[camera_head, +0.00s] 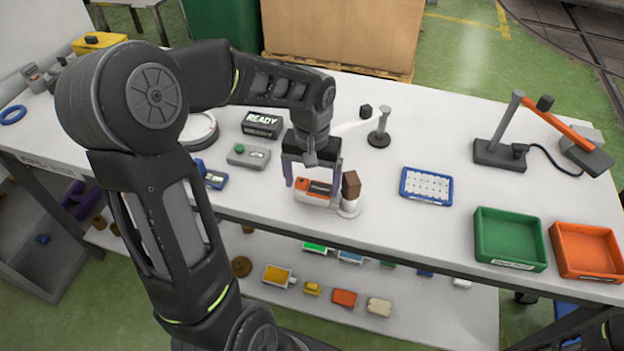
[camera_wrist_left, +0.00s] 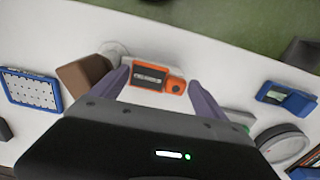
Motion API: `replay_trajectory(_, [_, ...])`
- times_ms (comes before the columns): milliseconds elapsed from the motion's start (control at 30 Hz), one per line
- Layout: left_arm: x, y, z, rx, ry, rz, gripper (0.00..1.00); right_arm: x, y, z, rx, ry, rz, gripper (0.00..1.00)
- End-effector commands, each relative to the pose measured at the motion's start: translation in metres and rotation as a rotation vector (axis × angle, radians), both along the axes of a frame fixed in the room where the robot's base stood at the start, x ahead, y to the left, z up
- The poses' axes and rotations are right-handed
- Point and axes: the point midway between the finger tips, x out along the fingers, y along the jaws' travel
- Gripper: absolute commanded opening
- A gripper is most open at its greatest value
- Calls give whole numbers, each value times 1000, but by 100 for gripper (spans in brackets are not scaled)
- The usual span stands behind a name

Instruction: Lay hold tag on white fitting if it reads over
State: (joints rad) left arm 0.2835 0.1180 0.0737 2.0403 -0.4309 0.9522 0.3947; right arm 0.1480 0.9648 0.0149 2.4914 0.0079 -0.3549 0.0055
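My left gripper (camera_head: 312,182) points down over the table, its two fingers apart. An orange device with a dark window (camera_head: 314,187) lies between or just below the fingertips; it also shows in the left wrist view (camera_wrist_left: 158,77). I see no clear grip on it. A white piece with a round end (camera_head: 349,209), likely the white fitting, lies along the device's front side; its round end also shows in the left wrist view (camera_wrist_left: 113,48). A brown block (camera_head: 351,184) stands beside it. The device's reading is too small to make out. I cannot identify a hold tag.
A black box reading READY (camera_head: 262,123) and a grey box with a green knob (camera_head: 248,155) stand behind left. A blue dotted tray (camera_head: 427,186), a green bin (camera_head: 509,238) and an orange bin (camera_head: 587,250) are to the right.

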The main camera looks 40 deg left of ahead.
Motion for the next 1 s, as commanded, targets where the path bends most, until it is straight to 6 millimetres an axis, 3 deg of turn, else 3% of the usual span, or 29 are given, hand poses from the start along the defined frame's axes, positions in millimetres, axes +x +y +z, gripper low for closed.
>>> replay_trajectory(367, [1,0,13,0,-4,0,85,0,0,1,-1,1,-1,52])
replay_trajectory(800, [1,0,98,0,-5,0,85,1,0,-6,2,-3,0,52])
replay_trajectory(1000, [0,0,121,0,-2,0,85,1,0,-6,2,-3,1,52])
